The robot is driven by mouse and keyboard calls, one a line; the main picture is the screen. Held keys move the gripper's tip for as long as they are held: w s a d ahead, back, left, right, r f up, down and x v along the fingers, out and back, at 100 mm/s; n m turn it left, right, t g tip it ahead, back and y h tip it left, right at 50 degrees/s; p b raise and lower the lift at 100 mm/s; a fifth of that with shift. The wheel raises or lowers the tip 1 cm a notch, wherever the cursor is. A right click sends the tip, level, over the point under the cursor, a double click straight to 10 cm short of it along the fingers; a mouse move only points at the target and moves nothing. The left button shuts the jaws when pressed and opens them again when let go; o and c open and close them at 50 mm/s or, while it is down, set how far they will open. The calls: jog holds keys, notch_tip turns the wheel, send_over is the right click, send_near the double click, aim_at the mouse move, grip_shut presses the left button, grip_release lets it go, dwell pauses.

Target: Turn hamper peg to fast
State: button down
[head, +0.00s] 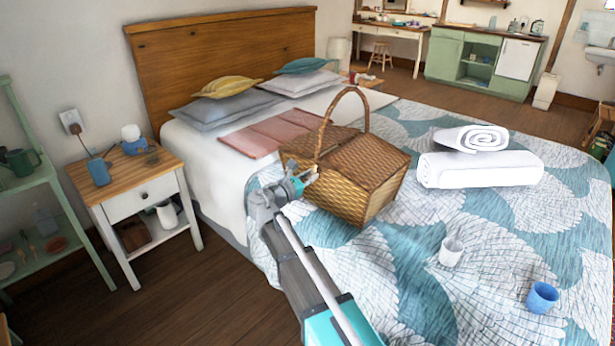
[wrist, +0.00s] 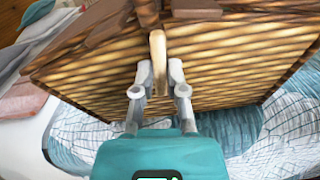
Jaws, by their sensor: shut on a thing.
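The wicker hamper (head: 345,175) stands on the bed with its lid down and its handle upright. It fills the top of the wrist view (wrist: 230,65). A pale wooden peg (wrist: 158,62) stands upright against the hamper's side, below a dark strap or lid edge. My gripper (head: 305,180) reaches the hamper's left side in the head view. In the wrist view my gripper (wrist: 159,75) is shut on the peg, one finger on each side of it. The peg itself is too small to make out in the head view.
A nightstand (head: 140,200) is at the left. Floor beside the bed is clear.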

jog(key=shift+w+n, duration=0.1)
jog(key=shift+n, duration=0.9)
jog(key=c, duration=0.7)
grip_release()
jog(key=shift+a, duration=0.1)
jog(key=v, duration=1.2)
